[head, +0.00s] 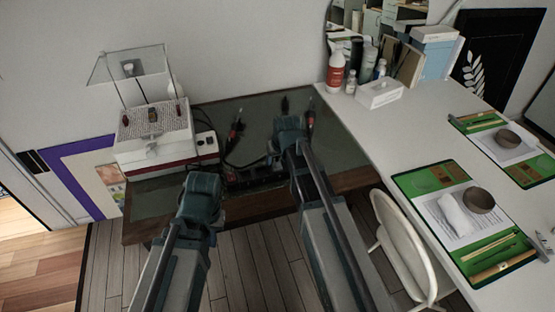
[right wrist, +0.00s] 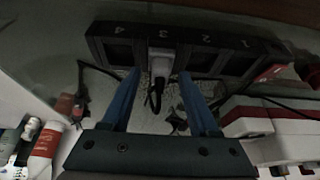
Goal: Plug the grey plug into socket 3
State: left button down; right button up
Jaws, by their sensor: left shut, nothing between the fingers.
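A black socket strip (right wrist: 265,62) crosses the right wrist view, its numbers 4, 3, 2, 1 upside down from left to right. The strip (head: 262,184) lies near the table's front edge in the head view, partly hidden by my right arm. The light grey plug (right wrist: 161,62) sits at socket 3, with its dark cable hanging from it. My right gripper (right wrist: 160,75) has its blue fingers apart on either side of the plug, with a gap on both sides. My left gripper (head: 204,183) is shut and empty, in front of the table's left part.
A red and white machine (head: 152,150) stands at the table's left. Red-and-black cable ends (head: 236,131) lie on the dark tabletop (head: 255,110). A white chair (head: 390,240) stands in front.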

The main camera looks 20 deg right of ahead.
jog(key=shift+r, duration=0.1)
jog(key=p+v, duration=1.2)
jog(key=v, duration=0.1)
jog(key=shift+r+p, duration=0.3)
jog(key=shift+p, duration=0.05)
jog(key=shift+s, duration=0.1)
jog(key=s+a+n+g, duration=0.1)
jog(key=s+a+g, duration=0.1)
jog(key=s+a, duration=0.4)
jog(key=s+a+f+n+g+h, duration=0.1)
jog(key=s+a+n+g, duration=0.1)
jog(key=s+a, duration=0.5)
jog(key=s+g, duration=0.1)
jog(key=s, duration=0.4)
jog(key=shift+s+a+f+h, duration=0.15)
jog(key=shift+a+f+h, duration=0.1)
jog(key=shift+f+h, duration=0.05)
